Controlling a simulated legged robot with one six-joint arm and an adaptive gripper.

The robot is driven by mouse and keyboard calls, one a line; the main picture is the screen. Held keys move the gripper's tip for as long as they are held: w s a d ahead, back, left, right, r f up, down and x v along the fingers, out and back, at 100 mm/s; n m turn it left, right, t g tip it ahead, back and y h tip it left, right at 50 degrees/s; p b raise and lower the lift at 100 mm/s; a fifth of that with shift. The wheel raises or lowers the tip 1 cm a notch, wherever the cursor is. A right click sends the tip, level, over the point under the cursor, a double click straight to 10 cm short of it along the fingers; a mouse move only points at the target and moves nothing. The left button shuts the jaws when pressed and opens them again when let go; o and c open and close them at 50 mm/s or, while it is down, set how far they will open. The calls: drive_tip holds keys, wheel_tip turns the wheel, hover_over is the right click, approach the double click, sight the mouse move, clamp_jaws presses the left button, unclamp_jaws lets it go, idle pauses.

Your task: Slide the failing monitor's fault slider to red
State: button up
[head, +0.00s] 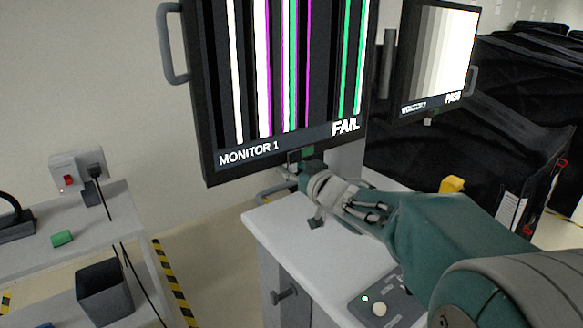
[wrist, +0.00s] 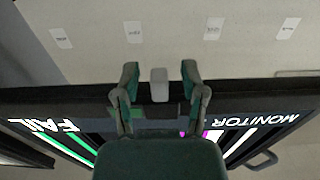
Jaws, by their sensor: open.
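Monitor 1 (head: 279,75) shows broken coloured stripes and the word FAIL in the head view. It also shows upside down along the wrist view (wrist: 262,122). My gripper (head: 292,168) is at the monitor's lower edge, right of the MONITOR 1 label. In the wrist view my gripper (wrist: 160,78) is open, one finger on each side of a small grey knob (wrist: 159,84), which appears to be the fault slider. Gaps show between knob and fingers. A small green patch (head: 308,151) shows beside the gripper. I see no red on the slider; its track is mostly hidden.
A second monitor (head: 440,52) at the right reads PASS. A white cart top (head: 285,225) lies below my arm, with a small control box (head: 388,300). Black covered carts (head: 490,100) fill the right. A side table (head: 30,235) stands at the left.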

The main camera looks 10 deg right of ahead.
drive_tip(key=shift+c, duration=0.3)
clamp_jaws()
drive_tip(key=d, duration=0.1)
drive_tip(key=w+d, duration=0.1)
drive_tip(key=d, duration=0.1)
drive_tip(key=shift+w+d, duration=0.15)
drive_tip(key=shift+d, duration=0.1)
drive_tip(key=shift+o, duration=0.3)
unclamp_jaws()
drive_tip(key=shift+d, duration=0.1)
drive_tip(key=v, duration=1.2)
